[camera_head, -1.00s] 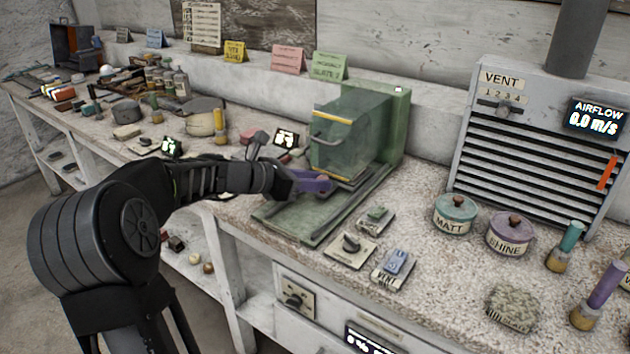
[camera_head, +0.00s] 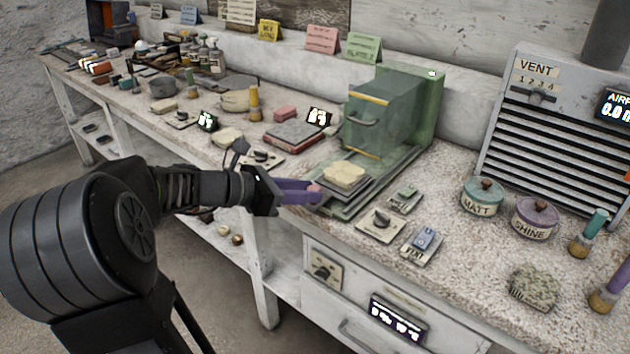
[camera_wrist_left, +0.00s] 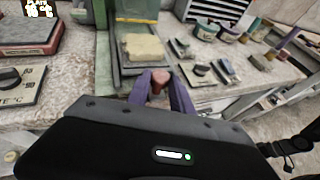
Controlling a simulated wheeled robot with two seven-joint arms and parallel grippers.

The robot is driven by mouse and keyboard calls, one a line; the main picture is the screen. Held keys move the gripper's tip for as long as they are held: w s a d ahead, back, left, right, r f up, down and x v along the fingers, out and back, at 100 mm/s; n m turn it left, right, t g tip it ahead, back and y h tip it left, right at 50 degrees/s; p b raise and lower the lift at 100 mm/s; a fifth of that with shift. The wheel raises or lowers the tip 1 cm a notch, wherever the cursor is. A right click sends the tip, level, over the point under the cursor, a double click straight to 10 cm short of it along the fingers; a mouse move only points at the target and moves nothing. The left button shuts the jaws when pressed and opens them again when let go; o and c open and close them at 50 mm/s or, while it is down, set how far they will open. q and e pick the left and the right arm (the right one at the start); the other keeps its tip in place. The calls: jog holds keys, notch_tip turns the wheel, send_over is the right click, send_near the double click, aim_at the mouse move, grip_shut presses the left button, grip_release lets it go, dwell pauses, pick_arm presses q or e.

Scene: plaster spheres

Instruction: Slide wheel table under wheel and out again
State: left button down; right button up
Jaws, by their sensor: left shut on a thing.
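The wheel table (camera_head: 362,190) is a flat grey plate on the rails of the green machine (camera_head: 412,110). It is out in front of the clear guard (camera_head: 372,128) and bears a pale yellowish block (camera_head: 345,176). The table also shows in the left wrist view (camera_wrist_left: 130,68), with the block (camera_wrist_left: 145,47) on it. My left gripper (camera_head: 314,191) has purple fingers, shut on the reddish knob (camera_wrist_left: 158,80) at the table's front end. The wheel is not clearly visible behind the guard. My right gripper is not in view.
A dial plate (camera_head: 381,224) and a blue switch plate (camera_head: 422,243) lie close to the right of the rails. The MATT (camera_head: 482,199) and SHINE (camera_head: 534,220) pots stand farther right.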

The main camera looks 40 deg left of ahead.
pick_arm(q)
jog(key=shift+s+f, duration=0.1)
jog(key=shift+s, duration=0.05)
jog(key=c, duration=1.6)
grip_release()
jog(key=shift+o, duration=0.8)
jog(key=shift+s, duration=0.15)
jog(key=v, duration=0.7)
jog(key=shift+s+r+p, duration=0.2)
jog(key=shift+s+p, duration=0.15)
jog(key=shift+a, duration=0.15)
